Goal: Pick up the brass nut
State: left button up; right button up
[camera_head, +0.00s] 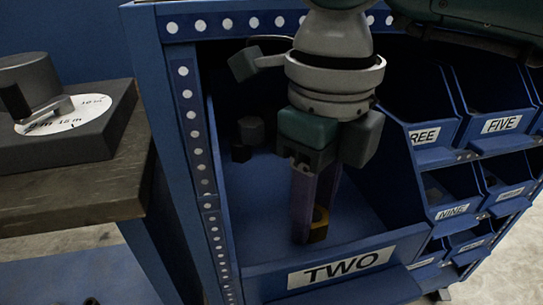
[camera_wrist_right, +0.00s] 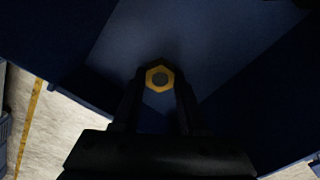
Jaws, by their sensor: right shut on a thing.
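The brass nut (camera_head: 319,218) is a yellow-gold ring low in the blue bin labelled TWO (camera_head: 270,262). My right gripper (camera_head: 312,228) reaches down into this bin from above and is shut on the nut. In the right wrist view the nut (camera_wrist_right: 160,77) shows as a hexagon with a dark centre, between the two dark fingertips (camera_wrist_right: 160,90). In the head view a finger partly hides the nut. I cannot tell whether the nut touches the bin floor. My left gripper is not in view.
The bin's side walls and labelled front lip surround my right gripper. More bins, labelled FIVE (camera_head: 502,124) and NINE (camera_head: 452,212), stand to the right. A perforated blue post (camera_head: 195,130) rises at the left. A worktop (camera_head: 110,180) with a dark dial device (camera_head: 75,140) is further left.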

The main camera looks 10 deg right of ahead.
grip_shut()
jog(key=shift+r, duration=0.1)
